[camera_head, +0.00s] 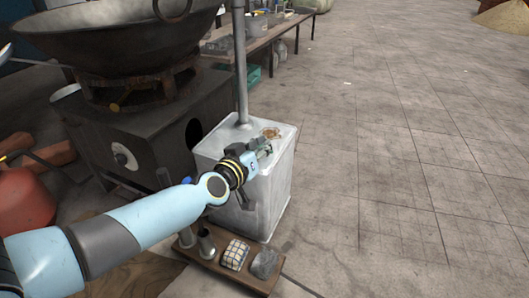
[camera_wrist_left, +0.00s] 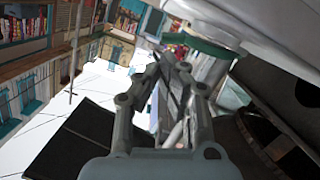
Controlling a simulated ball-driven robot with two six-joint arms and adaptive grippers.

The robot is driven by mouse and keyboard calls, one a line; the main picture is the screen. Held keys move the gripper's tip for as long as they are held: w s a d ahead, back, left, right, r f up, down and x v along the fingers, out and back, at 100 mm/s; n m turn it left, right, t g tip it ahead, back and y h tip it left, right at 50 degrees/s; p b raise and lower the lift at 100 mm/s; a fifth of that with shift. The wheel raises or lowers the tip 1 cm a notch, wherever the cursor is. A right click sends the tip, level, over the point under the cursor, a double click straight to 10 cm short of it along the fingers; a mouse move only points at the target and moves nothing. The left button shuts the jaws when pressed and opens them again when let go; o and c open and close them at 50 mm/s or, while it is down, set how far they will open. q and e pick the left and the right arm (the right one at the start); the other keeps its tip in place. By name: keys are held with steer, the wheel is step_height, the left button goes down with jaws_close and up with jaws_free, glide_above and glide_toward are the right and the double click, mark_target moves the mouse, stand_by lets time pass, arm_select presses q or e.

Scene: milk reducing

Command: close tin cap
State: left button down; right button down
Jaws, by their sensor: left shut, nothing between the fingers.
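The tin is a tall pale metal box (camera_head: 268,196) standing on the floor, with a grey pipe (camera_head: 241,70) above its top. A small brownish round spot (camera_head: 271,133) lies near the top's back right corner; I cannot tell if it is the cap or an opening. My left gripper (camera_head: 266,151) is shut and empty, low over the tin's top, just in front of that spot. In the left wrist view, my left gripper (camera_wrist_left: 168,72) points toward a pale surface (camera_wrist_left: 270,25) with a green-rimmed round part (camera_wrist_left: 203,52); contact is unclear. My right gripper is out of view.
A dark stove (camera_head: 150,135) with a large wok (camera_head: 120,40) stands left of the tin. A wooden board (camera_head: 210,262) with several small items lies in front. A low table (camera_head: 255,40) stands behind. The tiled floor (camera_head: 400,150) at right is clear.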

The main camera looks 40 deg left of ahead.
arm_select(q)
steer(key=shift+w+d+f, duration=0.1)
steer(key=shift+w+f, duration=0.15)
steer(key=shift+f, duration=0.05)
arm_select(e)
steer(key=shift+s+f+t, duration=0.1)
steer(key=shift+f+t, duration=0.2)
arm_select(q)
steer(key=shift+w+d+f+m, duration=0.25)
steer(key=shift+f+m, duration=0.15)
steer(key=shift+f, duration=0.35)
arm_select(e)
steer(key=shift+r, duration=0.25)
arm_select(q)
steer(key=shift+w+r, duration=0.1)
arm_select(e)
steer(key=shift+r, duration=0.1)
